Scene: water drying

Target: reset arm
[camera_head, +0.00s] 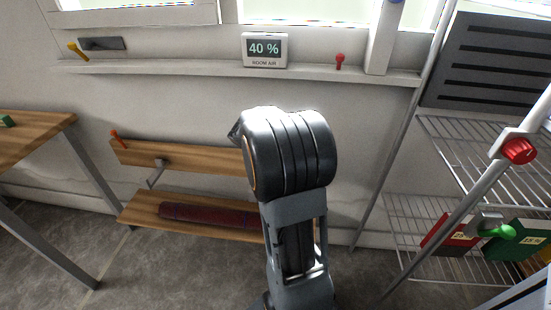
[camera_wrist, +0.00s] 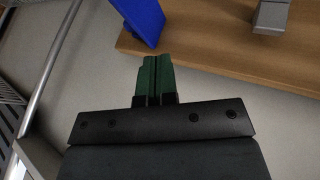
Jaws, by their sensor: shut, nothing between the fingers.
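My gripper (camera_wrist: 155,78) shows in the wrist view with its two green fingers side by side, shut and with nothing between them. Beyond the fingertips are a wooden board (camera_wrist: 215,58) and a blue object (camera_wrist: 141,18) that is cut off by the top edge. A grey block (camera_wrist: 271,16) is on the board at the upper right. In the head view my arm stands folded in the middle, and my gripper is hidden.
A wooden bench (camera_head: 140,211) with a dark red roll (camera_head: 208,215) is behind my arm. A wire rack (camera_head: 470,150) stands at the right, a wooden table (camera_head: 28,137) at the left. A display reading 40 % (camera_head: 264,50) sits on the window sill (camera_head: 180,69).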

